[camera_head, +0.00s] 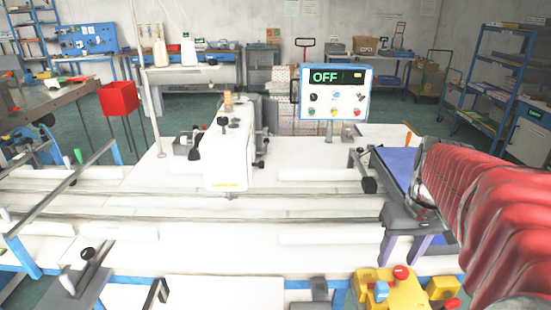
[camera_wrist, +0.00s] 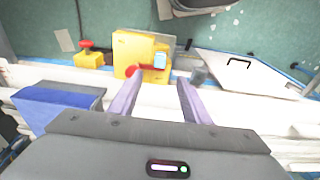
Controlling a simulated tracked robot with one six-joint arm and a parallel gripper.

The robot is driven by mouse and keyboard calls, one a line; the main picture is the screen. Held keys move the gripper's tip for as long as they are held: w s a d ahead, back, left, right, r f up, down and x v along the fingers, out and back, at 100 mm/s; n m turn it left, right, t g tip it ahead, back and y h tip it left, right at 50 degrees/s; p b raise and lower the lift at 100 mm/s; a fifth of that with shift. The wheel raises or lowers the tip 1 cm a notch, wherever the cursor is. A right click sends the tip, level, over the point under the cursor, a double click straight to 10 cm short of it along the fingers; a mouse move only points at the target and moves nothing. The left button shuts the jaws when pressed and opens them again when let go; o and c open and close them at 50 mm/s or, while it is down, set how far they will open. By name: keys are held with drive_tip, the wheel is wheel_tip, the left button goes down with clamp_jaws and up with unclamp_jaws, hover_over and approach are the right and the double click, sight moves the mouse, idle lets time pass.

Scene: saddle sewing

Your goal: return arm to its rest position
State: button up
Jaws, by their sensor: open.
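My gripper (camera_head: 405,247) hangs at the right side of the white work table (camera_head: 230,258), at the end of my red-sleeved arm. Its two purple fingers point downward and stand apart with nothing between them. In the wrist view the open fingers (camera_wrist: 158,98) show above the pale table edge, with a yellow control box (camera_wrist: 133,52) beyond them. The box, with red and blue buttons, also shows below the gripper in the head view (camera_head: 392,291). I cannot tell the exact gap between the fingertips and the table.
A white sewing machine (camera_head: 228,150) stands mid-table. A control panel (camera_head: 336,92) reading OFF stands behind it. A blue-topped block (camera_head: 398,166) is close beside my arm. Metal rails (camera_head: 200,214) cross the table. A red bin (camera_head: 118,98) stands at the left.

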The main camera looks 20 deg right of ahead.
drive_tip(key=s+a+r+n+t, duration=0.1)
drive_tip(key=s+a+n+t, duration=0.1)
drive_tip(key=a, duration=2.1)
drive_tip(key=shift+s+r+n+t, duration=0.2)
drive_tip(key=shift+n+t, duration=0.4)
drive_tip(key=shift+t, duration=0.5)
